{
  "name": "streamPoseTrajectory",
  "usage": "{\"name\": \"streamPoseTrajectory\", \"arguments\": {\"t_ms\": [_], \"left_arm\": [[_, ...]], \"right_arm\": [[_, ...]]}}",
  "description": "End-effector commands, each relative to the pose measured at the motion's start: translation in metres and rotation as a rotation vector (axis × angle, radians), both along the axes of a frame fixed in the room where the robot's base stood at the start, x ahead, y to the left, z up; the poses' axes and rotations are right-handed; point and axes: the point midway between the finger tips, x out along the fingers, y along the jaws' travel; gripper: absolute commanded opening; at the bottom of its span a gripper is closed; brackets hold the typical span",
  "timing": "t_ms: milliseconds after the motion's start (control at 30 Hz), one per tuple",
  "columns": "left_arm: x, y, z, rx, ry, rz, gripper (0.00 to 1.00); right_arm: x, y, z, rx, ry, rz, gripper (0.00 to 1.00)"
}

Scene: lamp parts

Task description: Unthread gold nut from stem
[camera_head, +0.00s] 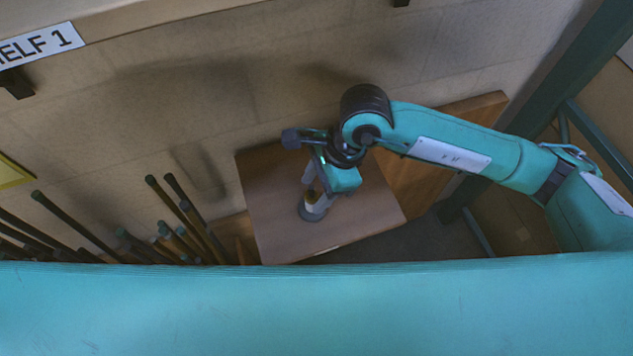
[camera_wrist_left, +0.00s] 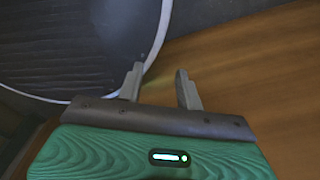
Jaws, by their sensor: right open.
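In the head view my right gripper (camera_head: 313,189) reaches in from the right over a small wooden table. Its pale fingers are open. They point down at a small upright part with a grey round base (camera_head: 312,213). A small gold-coloured spot, likely the gold nut (camera_head: 311,197), shows just above the base, close by the fingers. I cannot tell whether they touch it. The stem is mostly hidden. My left gripper (camera_wrist_left: 157,86) shows only in the left wrist view, its two fingers apart with nothing between them.
The wooden tabletop (camera_head: 280,228) is otherwise bare. Several dark rods (camera_head: 185,215) stand to its left. A wall is behind, with a shelf (camera_head: 130,17) at the upper left. In the left wrist view, a dark round thing with a light rim (camera_wrist_left: 70,45) lies beside a wooden surface (camera_wrist_left: 255,70).

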Motion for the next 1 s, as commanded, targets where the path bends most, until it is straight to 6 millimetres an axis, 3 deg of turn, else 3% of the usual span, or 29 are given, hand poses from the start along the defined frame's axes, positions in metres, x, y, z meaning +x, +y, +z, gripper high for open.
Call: {"name": "streamPoseTrajectory", "arguments": {"t_ms": [233,400,500,533,633,1000], "left_arm": [[-0.011,0.001,-0.001,0.001,0.014,0.0,0.36],[-0.011,0.001,-0.001,0.001,0.014,0.0,0.36],[-0.01,0.001,-0.001,0.001,0.014,0.0,0.36],[-0.01,0.001,-0.001,0.001,0.013,0.0,0.36],[-0.009,0.001,-0.001,0.001,0.013,0.0,0.36],[-0.008,0.0,-0.015,0.001,0.01,0.0,0.36]], "right_arm": [[0.0,0.0,-0.001,0.0,0.0,0.0,0.5],[0.0,0.0,-0.001,0.0,0.0,0.0,0.17],[0.0,0.0,0.0,0.0,0.0,0.0,0.02],[0.0,0.0,0.0,0.0,0.0,0.0,0.2],[0.0,0.0,0.0,0.0,-0.001,0.0,0.0],[0.002,0.001,-0.003,-0.001,-0.003,0.092,0.0]]}}
